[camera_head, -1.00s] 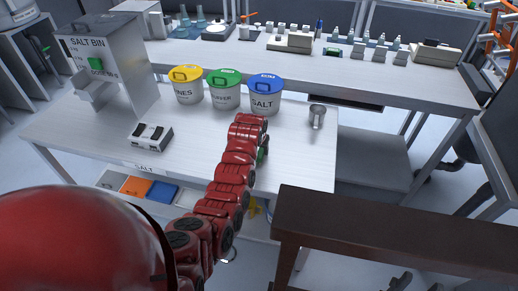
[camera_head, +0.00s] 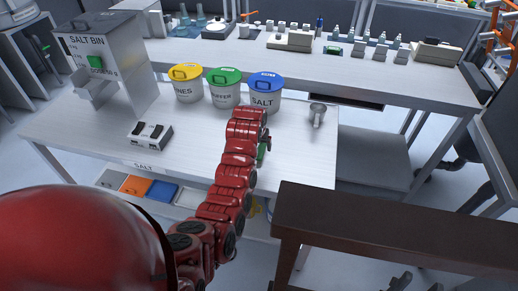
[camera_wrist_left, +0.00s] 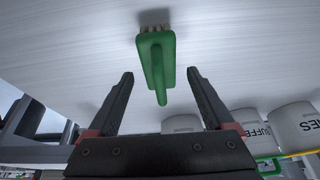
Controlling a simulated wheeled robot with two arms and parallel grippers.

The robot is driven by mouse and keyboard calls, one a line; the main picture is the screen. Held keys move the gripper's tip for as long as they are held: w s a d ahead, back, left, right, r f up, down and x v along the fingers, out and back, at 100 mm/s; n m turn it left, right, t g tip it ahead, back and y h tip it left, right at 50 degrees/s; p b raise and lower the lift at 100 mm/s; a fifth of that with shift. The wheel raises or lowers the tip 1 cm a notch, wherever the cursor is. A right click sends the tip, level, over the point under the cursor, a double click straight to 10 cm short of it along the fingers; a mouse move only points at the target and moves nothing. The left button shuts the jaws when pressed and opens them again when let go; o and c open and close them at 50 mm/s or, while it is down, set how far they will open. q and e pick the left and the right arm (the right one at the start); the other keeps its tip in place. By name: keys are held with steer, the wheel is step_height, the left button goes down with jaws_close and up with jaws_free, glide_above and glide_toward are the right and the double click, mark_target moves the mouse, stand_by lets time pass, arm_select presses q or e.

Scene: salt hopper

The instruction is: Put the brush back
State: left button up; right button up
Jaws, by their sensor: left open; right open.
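The green brush (camera_head: 264,151) is on the white table, partly hidden behind my left arm in the head view. In the left wrist view the brush (camera_wrist_left: 157,60) shows its green block and raised handle, with pale bristles at the far end. My left gripper (camera_wrist_left: 161,76) is open, with one dark finger on each side of the brush handle and gaps to both. In the head view my red left arm covers the gripper. My right gripper is not in view.
Yellow, green and blue lidded buckets (camera_head: 265,95) stand behind the arm. A metal cup-like scoop (camera_head: 318,112) is to the right. A dark brown bench (camera_head: 400,225) stands in front.

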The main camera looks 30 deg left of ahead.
arm_select(q)
steer(key=b+v, duration=0.1)
steer(key=v, duration=0.4)
steer(key=shift+w+r, duration=0.1)
steer(key=p+v, duration=0.1)
steer(key=v, duration=0.2)
steer(key=shift+p, duration=0.35)
steer(key=shift+s+d+r, duration=0.1)
steer(key=shift+s+r, duration=0.15)
